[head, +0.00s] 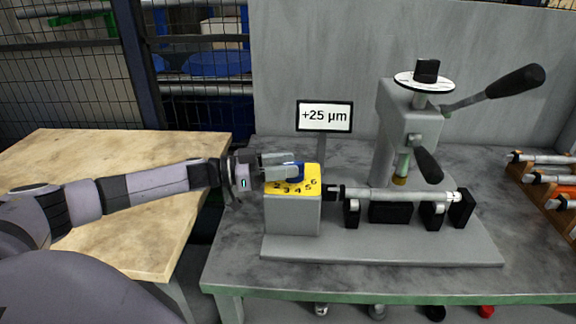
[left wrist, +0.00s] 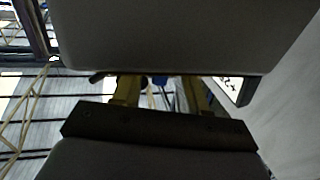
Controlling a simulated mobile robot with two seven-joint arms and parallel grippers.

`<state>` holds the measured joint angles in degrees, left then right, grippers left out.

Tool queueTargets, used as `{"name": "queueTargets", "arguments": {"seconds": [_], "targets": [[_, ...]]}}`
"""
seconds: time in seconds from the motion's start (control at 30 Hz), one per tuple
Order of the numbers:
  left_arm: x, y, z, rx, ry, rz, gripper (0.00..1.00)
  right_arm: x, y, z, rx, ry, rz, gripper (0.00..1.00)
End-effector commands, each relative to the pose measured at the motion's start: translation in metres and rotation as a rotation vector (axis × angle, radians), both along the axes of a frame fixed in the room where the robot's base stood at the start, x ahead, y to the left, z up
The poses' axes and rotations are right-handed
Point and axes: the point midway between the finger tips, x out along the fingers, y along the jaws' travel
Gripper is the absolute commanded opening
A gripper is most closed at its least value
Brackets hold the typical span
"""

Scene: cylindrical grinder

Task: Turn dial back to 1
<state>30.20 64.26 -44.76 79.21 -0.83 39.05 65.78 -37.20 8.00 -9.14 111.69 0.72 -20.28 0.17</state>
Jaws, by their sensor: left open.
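The dial is a blue knob (head: 297,171) on a yellow numbered plate (head: 308,187) on top of a grey block (head: 292,215). My right gripper is not in view.
A display reading +25 µm (head: 325,116) stands behind the dial. To the right are a shaft (head: 395,195) on black supports and a lever press (head: 407,130). A rack of tools (head: 548,185) is at the far right. A wooden table (head: 110,190) is at left.

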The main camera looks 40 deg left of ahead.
Motion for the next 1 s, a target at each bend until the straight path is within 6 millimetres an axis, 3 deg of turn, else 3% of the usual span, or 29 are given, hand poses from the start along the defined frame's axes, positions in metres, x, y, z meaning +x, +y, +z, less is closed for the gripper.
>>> {"name": "queueTargets", "arguments": {"seconds": [0.4,1.0], "targets": [[-0.039,0.038,-0.002,0.003,0.004,0.000,0.43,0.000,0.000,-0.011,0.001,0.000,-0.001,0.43],[-0.043,0.042,-0.001,0.001,0.001,-0.001,0.43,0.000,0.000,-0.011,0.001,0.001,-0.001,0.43]]}}
